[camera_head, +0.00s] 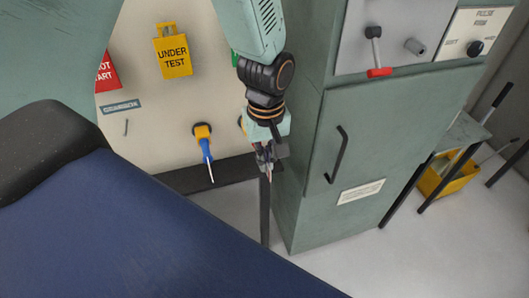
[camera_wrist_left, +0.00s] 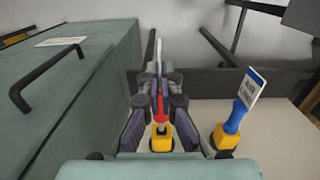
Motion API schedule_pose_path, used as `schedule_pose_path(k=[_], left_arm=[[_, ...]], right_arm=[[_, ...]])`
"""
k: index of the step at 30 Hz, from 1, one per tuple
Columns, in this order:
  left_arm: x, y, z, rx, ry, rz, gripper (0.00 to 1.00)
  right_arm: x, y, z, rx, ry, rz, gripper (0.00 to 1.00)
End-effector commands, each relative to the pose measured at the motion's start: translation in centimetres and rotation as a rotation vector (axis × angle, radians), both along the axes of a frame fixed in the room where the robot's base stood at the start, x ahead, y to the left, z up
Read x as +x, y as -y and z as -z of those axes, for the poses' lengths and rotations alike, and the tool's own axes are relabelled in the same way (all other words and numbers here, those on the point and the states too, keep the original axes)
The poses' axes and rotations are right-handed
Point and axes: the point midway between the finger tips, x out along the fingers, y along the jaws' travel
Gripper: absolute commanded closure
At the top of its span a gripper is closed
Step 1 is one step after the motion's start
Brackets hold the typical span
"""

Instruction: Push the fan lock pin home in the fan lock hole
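A red pin (camera_wrist_left: 160,106) stands in line with a yellow collar (camera_wrist_left: 161,138) in the left wrist view. I take it to be the fan lock pin; a thin plate, seen edge-on, rises from it, and no lettering shows. My left gripper (camera_head: 268,168) is in front of the pale panel, beside the green cabinet. In the wrist view its fingers (camera_wrist_left: 158,80) are close together, with the red pin between them. The hole is hidden; I cannot tell how deep the pin sits. My right gripper is not in view.
A blue pin (camera_head: 206,150) with a white tag sits in another yellow collar, close beside my left gripper. The green cabinet (camera_head: 300,185) with its black handle (camera_head: 338,153) stands to the right. A dark rail (camera_head: 215,174) runs below the panel (camera_head: 150,140).

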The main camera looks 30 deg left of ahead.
Motion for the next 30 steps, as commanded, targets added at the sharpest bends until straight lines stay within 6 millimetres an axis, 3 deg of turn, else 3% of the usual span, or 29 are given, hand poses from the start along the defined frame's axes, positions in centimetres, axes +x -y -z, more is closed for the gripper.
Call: schedule_pose_path(k=[30], left_arm=[[-2.2, 2.6, 0.0, 0.001, 0.002, 0.001, 1.00]], right_arm=[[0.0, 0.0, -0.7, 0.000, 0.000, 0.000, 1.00]])
